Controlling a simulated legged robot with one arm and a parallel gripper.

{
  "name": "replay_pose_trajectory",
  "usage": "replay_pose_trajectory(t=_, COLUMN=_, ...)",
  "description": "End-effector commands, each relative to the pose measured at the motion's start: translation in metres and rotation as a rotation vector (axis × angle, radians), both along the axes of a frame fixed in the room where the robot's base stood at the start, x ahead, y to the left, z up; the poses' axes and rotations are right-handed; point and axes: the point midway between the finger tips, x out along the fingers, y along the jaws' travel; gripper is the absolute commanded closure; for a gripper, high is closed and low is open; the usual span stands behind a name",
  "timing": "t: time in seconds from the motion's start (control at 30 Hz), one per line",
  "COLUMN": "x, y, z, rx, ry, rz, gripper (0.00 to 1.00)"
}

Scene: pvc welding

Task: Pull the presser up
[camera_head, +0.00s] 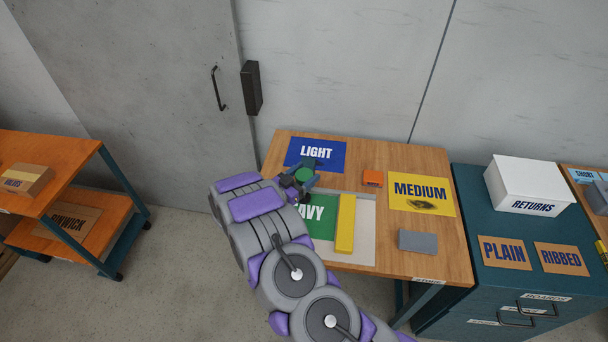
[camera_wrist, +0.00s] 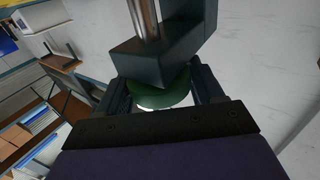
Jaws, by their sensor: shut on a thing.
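The presser shows a round green part (camera_head: 304,175) beside a dark block (camera_head: 315,163) on the wooden table. In the wrist view the green part (camera_wrist: 160,98) sits between the two fingers of my gripper (camera_wrist: 163,86), with the dark block (camera_wrist: 155,55) and bright metal rods (camera_wrist: 145,18) just past it. My gripper (camera_head: 300,180) is shut on the green part. In the head view my arm and gripper hide the presser's lower part.
A blue LIGHT sheet (camera_head: 316,153) lies behind the presser, and a yellow bar (camera_head: 346,222) lies in front of it. An orange block (camera_head: 372,178), a MEDIUM sheet (camera_head: 421,193) and a grey block (camera_head: 418,241) lie right. A wall (camera_head: 340,60) stands behind the table.

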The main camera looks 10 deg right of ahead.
Motion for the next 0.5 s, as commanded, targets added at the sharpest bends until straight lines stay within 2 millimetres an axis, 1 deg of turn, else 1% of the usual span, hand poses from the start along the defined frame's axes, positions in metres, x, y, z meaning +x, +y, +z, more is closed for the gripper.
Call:
replay_pose_trajectory(t=0.23, x=0.001, y=0.001, z=0.033, rx=-0.002, ry=-0.003, rz=0.003, gripper=0.88)
replay_pose_trajectory(t=0.3, x=0.001, y=0.001, z=0.037, rx=-0.001, ry=-0.003, rz=0.004, gripper=0.88)
replay_pose_trajectory(t=0.5, x=0.002, y=0.002, z=0.038, rx=-0.004, ry=-0.009, rz=0.005, gripper=0.88)
